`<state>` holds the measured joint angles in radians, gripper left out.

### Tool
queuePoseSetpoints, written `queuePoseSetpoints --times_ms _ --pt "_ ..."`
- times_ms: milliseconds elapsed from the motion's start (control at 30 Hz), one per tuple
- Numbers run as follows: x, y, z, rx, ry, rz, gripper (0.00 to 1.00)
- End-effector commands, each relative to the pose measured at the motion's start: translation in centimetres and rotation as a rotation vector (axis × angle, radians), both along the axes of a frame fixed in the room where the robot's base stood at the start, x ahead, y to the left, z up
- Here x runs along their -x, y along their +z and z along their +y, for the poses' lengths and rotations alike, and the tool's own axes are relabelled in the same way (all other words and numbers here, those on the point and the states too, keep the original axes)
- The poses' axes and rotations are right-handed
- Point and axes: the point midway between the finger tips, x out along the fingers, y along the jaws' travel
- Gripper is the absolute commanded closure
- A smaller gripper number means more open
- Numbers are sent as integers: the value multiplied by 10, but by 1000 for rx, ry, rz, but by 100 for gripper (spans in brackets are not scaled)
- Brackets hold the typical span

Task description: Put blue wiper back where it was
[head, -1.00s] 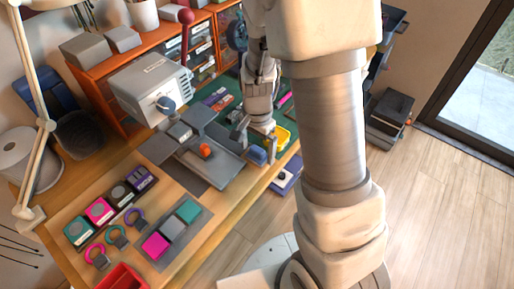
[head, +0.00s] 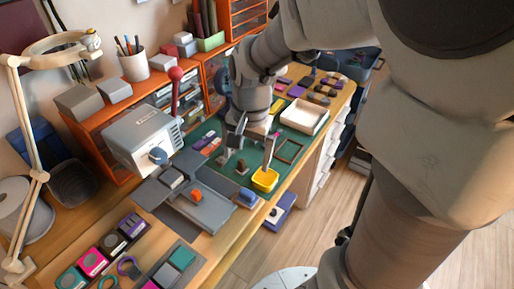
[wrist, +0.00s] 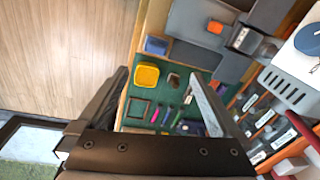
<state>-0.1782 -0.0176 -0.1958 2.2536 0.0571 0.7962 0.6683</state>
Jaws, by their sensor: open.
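A small blue block (head: 247,197), which I take to be the blue wiper, lies by the right end of the grey plate (head: 212,212), near the table's front edge. It also shows in the wrist view (wrist: 156,45), beyond the yellow tray. My gripper (head: 247,160) is open and empty above the green mat, apart from the blue block. In the wrist view my gripper's spread fingers (wrist: 158,76) frame the yellow tray (wrist: 146,75) and part of the mat.
An orange piece (head: 196,195) sits on the grey plate. The grey machine (head: 143,138) with a red-knobbed lever stands behind it. A white tray (head: 304,117) and several small dark blocks lie farther along the green mat (head: 214,128). Open floor lies beyond the front edge.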

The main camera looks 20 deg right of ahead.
Motion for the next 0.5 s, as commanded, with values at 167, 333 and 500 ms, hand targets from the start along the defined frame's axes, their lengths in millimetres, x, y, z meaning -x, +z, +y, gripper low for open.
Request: queuePoseSetpoints --times_ms 167,333,500 --pt "31 47 0 18 209 -131 0" --pt "64 79 -1 82 402 -242 0" --pt "93 98 -2 171 565 -329 0"
